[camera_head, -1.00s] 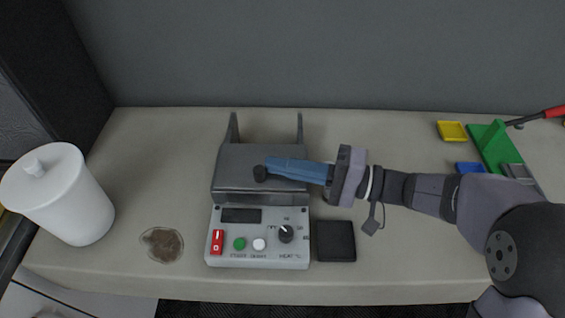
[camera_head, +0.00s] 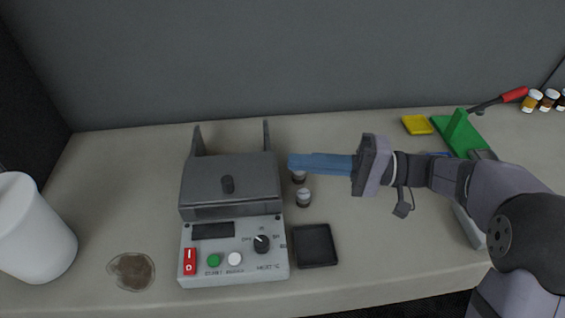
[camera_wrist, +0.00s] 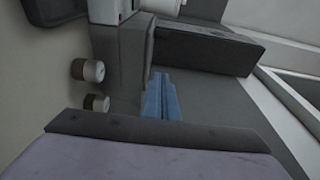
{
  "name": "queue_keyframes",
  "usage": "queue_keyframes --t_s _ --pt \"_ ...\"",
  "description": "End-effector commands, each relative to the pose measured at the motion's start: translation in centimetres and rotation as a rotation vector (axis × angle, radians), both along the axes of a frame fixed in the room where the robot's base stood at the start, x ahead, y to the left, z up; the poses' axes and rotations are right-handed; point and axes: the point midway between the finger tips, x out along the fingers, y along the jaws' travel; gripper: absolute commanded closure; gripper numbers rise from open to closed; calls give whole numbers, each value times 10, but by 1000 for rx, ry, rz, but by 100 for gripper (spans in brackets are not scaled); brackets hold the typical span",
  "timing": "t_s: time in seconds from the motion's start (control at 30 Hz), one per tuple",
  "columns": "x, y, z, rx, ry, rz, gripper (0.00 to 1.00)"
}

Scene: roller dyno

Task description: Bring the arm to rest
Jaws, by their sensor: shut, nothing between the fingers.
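My gripper (camera_head: 291,162), with blue fingers, is shut and empty. The arm reaches in from the right over the bench. In the wrist view the blue fingers (camera_wrist: 160,85) lie together, with the dyno's side beyond them. Two small capped vials stand on the bench below the gripper; the nearer one (camera_head: 304,198) is clear, the farther one (camera_head: 298,177) is partly hidden by the fingers.
A black square tray (camera_head: 315,246) lies right of the dyno's panel. A yellow tray (camera_head: 417,125), a green stand (camera_head: 462,134) and several capped bottles (camera_head: 532,101) are at back right.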

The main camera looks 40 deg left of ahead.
Motion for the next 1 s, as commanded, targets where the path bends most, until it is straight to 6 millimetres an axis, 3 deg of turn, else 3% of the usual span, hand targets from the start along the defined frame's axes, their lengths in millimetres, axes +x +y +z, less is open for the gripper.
queue_keyframes --t_s 0.47,0.63,0.77,1.0 --pt "7 -11 0 -1 0 -1 100" --pt "8 -32 0 -124 -10 -29 100" --pt "9 -73 -7 -344 -23 -95 100" --pt "10 -197 -33 -855 -62 -332 100"
